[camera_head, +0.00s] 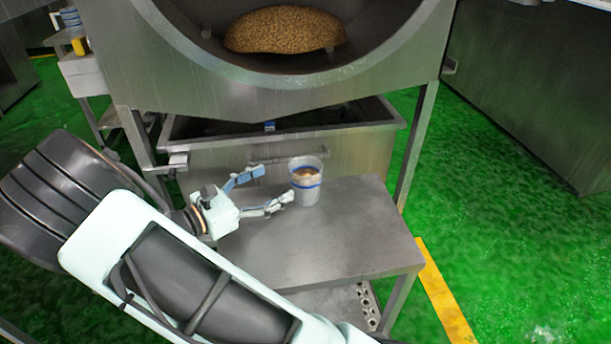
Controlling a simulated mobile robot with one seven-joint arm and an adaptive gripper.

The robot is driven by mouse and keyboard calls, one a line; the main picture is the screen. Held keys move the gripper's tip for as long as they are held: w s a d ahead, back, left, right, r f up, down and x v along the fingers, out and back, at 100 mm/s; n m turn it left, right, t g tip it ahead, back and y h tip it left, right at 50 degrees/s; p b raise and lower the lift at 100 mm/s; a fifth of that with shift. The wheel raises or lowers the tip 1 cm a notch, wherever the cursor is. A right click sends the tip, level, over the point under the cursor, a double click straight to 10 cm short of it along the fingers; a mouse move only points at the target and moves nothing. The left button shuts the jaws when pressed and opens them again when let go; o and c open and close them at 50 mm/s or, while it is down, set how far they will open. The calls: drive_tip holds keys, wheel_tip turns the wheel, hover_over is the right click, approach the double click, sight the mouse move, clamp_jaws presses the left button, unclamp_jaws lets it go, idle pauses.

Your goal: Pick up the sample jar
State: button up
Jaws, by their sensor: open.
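The sample jar (305,189) is a clear, cup-shaped container with a blue band and brown contents. It stands upright on the metal table (318,244), near the table's far edge. My gripper (276,186) is open, with its two fingers spread and pointing right toward the jar. The lower finger's tip is at or very near the jar's left side; I cannot tell whether it touches. The upper finger's tip is a little left of and behind the jar. Nothing is held between the fingers.
A large steel drum (215,75) with a heap of brown grains (285,31) stands above and behind the table. A steel bin (355,150) sits below the drum, just behind the table. The table's right and front parts are bare. Green floor with a yellow stripe (443,290) lies to the right.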

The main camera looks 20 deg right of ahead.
sight(317, 163)
drive_tip(key=shift+s+a+f+h, duration=0.1)
drive_tip(key=shift+s+f+h, duration=0.25)
drive_tip(key=shift+s+h, duration=0.05)
drive_tip(key=shift+d, duration=0.2)
drive_tip(key=b+x, duration=0.2)
drive_tip(key=x, duration=0.7)
drive_tip(key=shift+d+b, duration=0.3)
drive_tip(key=shift+b, duration=0.1)
drive_tip(key=shift+w+d+r, duration=0.1)
drive_tip(key=shift+w+d, duration=0.05)
drive_tip(key=shift+d, duration=0.2)
drive_tip(key=c, duration=1.4)
drive_tip(key=shift+c, duration=1.4)
drive_tip(key=shift+r, duration=0.15)
